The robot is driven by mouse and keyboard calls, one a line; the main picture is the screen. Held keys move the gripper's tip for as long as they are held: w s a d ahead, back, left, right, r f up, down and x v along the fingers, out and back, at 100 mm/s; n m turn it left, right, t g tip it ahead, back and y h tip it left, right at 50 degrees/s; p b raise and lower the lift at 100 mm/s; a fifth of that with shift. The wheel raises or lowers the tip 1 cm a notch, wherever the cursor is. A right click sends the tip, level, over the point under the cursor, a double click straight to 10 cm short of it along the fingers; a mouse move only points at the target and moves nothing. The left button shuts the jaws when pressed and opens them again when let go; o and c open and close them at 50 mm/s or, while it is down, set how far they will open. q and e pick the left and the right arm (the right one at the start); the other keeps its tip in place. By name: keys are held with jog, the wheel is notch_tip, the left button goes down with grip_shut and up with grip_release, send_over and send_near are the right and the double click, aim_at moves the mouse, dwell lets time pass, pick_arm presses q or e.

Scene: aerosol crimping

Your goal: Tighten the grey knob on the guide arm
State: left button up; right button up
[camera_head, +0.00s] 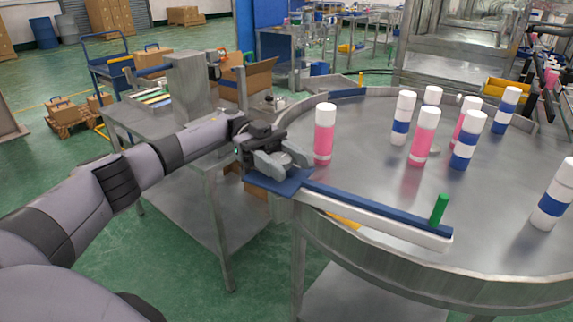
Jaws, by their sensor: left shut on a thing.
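My left gripper (282,164) comes in from the left at the near left rim of the round metal table. Its fingers point down at the left end of the guide arm (370,211), a white bar with a blue top edge. The gripper is shut on the grey knob (286,158), which is mostly hidden between the fingers. The guide arm reaches right and toward me along the near rim. A green peg (438,209) stands upright near its right end. My right gripper is not in view.
The round metal table (370,173) bears several pink-and-white and blue-and-white cans. A pink can (324,134) stands close to the right of my left gripper. A metal side table (175,148) with a grey box is at the left. The table's middle front is bare.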

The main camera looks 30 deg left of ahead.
pick_arm(q)
jog(key=shift+r, duration=0.1)
jog(key=o, duration=1)
jog(key=shift+c, duration=0.2)
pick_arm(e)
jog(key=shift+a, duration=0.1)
